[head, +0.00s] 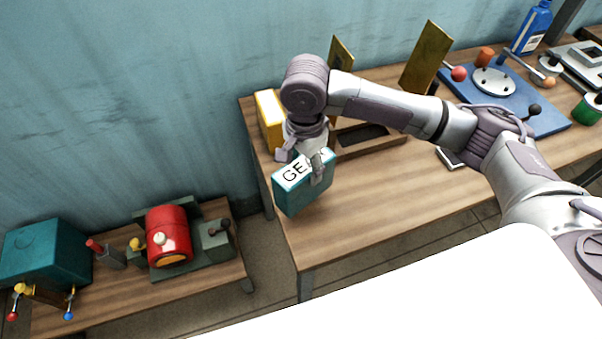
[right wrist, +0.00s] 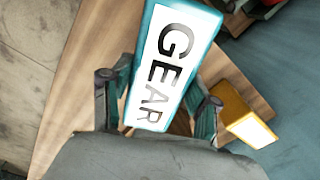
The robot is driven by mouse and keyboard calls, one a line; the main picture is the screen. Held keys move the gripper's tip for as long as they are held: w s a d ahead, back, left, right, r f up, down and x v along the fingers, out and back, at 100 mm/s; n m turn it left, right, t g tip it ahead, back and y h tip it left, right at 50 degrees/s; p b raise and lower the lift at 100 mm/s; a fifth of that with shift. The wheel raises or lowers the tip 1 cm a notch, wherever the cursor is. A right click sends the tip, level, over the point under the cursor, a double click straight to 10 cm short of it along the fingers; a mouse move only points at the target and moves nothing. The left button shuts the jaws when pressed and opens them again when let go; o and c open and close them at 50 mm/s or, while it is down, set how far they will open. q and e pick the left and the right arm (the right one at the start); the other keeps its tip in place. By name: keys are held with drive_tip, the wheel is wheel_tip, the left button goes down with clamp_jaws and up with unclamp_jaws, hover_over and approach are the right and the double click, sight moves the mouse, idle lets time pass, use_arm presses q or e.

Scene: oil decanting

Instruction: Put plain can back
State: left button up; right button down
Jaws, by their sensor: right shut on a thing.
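A teal box-shaped can (head: 288,196) with a white label reading GEAR is at the left end of the long wooden table. My right gripper (head: 302,162) comes from above, its fingers on either side of the teal can's upper part. In the right wrist view the teal can (right wrist: 151,20) lies between the two fingers (right wrist: 158,98). I cannot tell whether its base touches the table. A yellow can (head: 267,129) with a white top label stands just behind it. The yellow can's label looks blank in the right wrist view (right wrist: 247,128). My left gripper is not in view.
A wooden tray (head: 375,147) with a dark slot lies right of the cans. A blue board (head: 547,118) with levers is farther right. A lower bench at left holds a red drum (head: 167,228) and a teal box (head: 48,250). The table front is largely clear.

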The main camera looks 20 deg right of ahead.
drive_tip(key=shift+w+a+f, duration=0.2)
drive_tip(key=shift+a+f, duration=0.15)
drive_tip(key=shift+f+p, duration=0.4)
drive_tip(key=shift+f, duration=1.45)
drive_tip(key=shift+c, duration=1.4)
unclamp_jaws()
drive_tip(key=shift+s+f, duration=0.1)
drive_tip(key=shift+f, duration=0.05)
drive_tip(key=shift+r, duration=0.3)
wheel_tip(320, 180, up, 12)
drive_tip(key=shift+f+b, duration=0.15)
drive_tip(key=shift+b, duration=0.65)
